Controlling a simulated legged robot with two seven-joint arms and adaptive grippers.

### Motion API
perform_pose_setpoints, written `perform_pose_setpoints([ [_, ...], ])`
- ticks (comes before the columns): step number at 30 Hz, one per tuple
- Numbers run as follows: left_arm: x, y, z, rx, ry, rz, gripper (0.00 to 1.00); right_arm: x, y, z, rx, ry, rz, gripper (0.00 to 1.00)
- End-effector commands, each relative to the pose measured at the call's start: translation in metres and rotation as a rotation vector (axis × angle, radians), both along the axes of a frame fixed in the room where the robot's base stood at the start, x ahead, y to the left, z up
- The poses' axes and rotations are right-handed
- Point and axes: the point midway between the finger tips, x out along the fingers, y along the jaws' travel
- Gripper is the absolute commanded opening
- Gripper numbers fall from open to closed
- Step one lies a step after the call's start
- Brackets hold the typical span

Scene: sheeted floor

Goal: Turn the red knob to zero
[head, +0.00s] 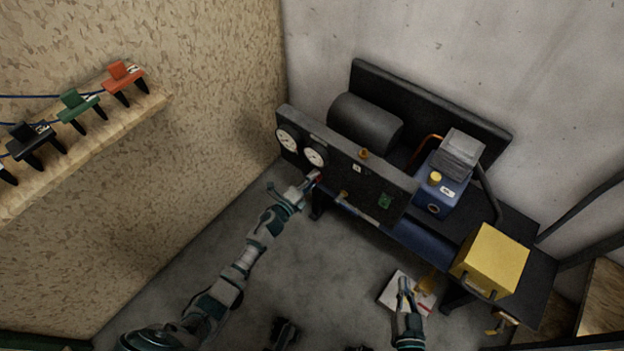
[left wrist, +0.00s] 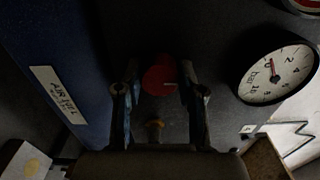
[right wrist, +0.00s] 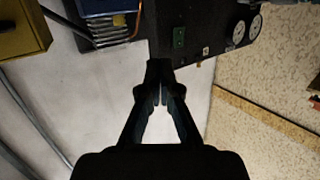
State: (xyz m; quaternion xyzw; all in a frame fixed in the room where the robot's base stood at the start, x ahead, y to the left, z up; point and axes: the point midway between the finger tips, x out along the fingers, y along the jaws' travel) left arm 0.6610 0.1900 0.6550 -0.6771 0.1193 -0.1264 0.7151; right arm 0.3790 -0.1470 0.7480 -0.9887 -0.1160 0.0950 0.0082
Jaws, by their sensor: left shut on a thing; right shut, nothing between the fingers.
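The red knob (head: 314,176) is on the front of the dark panel (head: 350,168), below the two round gauges. In the left wrist view the red knob (left wrist: 160,78) sits between the fingers of my left gripper (left wrist: 160,92), which is shut on it. In the head view my left gripper (head: 308,183) reaches the panel, and its fingers partly hide the knob. The gauge (left wrist: 278,74) beside it is marked bar, and its needle points near 0. My right gripper (head: 405,290) is shut and empty, away from the panel; its fingertips meet in the right wrist view (right wrist: 160,85).
A blue unit (head: 440,190) and a yellow box (head: 491,260) stand on the dark bench to the right. A white sheet (head: 392,296) lies near my right gripper. A wooden shelf (head: 120,118) with several clamps is on the left wall.

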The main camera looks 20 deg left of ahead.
Motion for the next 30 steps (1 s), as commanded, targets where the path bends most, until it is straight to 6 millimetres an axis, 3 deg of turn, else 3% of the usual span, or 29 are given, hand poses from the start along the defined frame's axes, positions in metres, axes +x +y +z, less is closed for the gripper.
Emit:
perform_pose_setpoints([
  [20, 0.0017, 0.0049, -0.0004, -0.064, 0.025, 0.01, 0.04, -0.0021, -0.0021, -0.0076, -0.013, 0.049, -0.002, 0.0],
  [21, 0.0017, 0.0049, -0.0004, -0.064, 0.026, 0.01, 0.41, -0.0021, -0.0021, -0.0076, -0.013, 0.049, -0.002, 0.0],
  [24, 0.0013, 0.0041, -0.0006, -0.063, 0.025, 0.008, 0.64, -0.0021, -0.0021, -0.0076, -0.013, 0.049, -0.002, 0.0],
  [30, 0.0002, 0.0022, -0.0001, -0.064, 0.024, 0.004, 0.64, -0.002, -0.0019, -0.0074, -0.013, 0.049, -0.002, 0.0],
])
